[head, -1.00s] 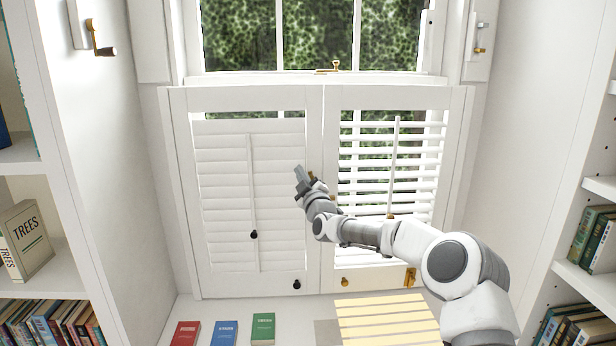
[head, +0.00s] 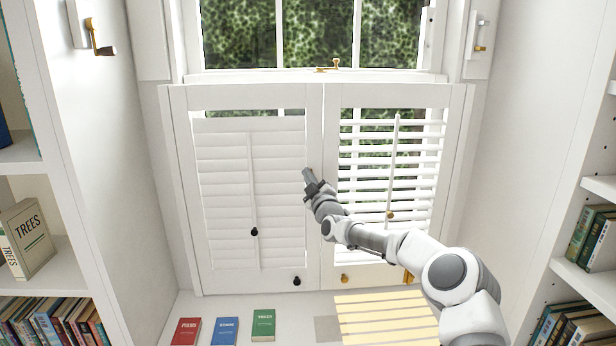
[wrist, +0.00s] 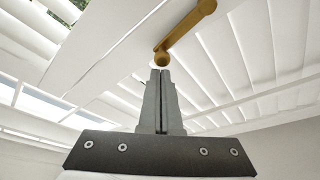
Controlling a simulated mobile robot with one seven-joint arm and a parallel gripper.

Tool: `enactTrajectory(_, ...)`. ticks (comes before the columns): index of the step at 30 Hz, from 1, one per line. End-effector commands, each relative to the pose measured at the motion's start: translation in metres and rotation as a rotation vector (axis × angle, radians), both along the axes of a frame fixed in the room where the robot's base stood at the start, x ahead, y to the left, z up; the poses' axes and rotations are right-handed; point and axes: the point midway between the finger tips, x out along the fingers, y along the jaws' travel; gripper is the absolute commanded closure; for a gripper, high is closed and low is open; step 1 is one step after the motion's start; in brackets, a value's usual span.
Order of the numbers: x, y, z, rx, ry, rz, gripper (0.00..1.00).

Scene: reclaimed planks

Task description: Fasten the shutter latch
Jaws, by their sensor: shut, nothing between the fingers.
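The pair of white louvred shutters stands closed below the window, with the left panel (head: 225,262) and right panel (head: 455,150) meeting at the middle stiles. My gripper (head: 308,172) is shut and empty in front of that meeting line. In the wrist view a brass latch lever (wrist: 187,30) with rounded ends lies slanted across a white stile. Its lower, ball-like end is just beyond my shut fingertips (wrist: 160,70); I cannot tell whether they touch. In the head view the lever is hidden behind my gripper.
A brass sash fastener (head: 328,67) sits above the shutters. A black knob (head: 297,282) and a brass knob (head: 345,279) are low on the panels. Red (head: 186,331), blue (head: 225,331) and green (head: 263,325) books lie on the sill. Bookshelves flank both sides.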

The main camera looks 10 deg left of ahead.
Motion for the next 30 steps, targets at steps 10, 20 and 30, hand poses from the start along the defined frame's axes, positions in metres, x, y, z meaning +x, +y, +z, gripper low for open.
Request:
enactTrajectory(10,0.0006,-0.0023,-0.0019,0.038,0.009,0.000,1.00)
enactTrajectory(20,0.0016,-0.0052,-0.0003,0.068,0.019,0.000,1.00)
enactTrajectory(30,0.0024,-0.0081,0.0001,0.108,0.031,-0.001,1.00)
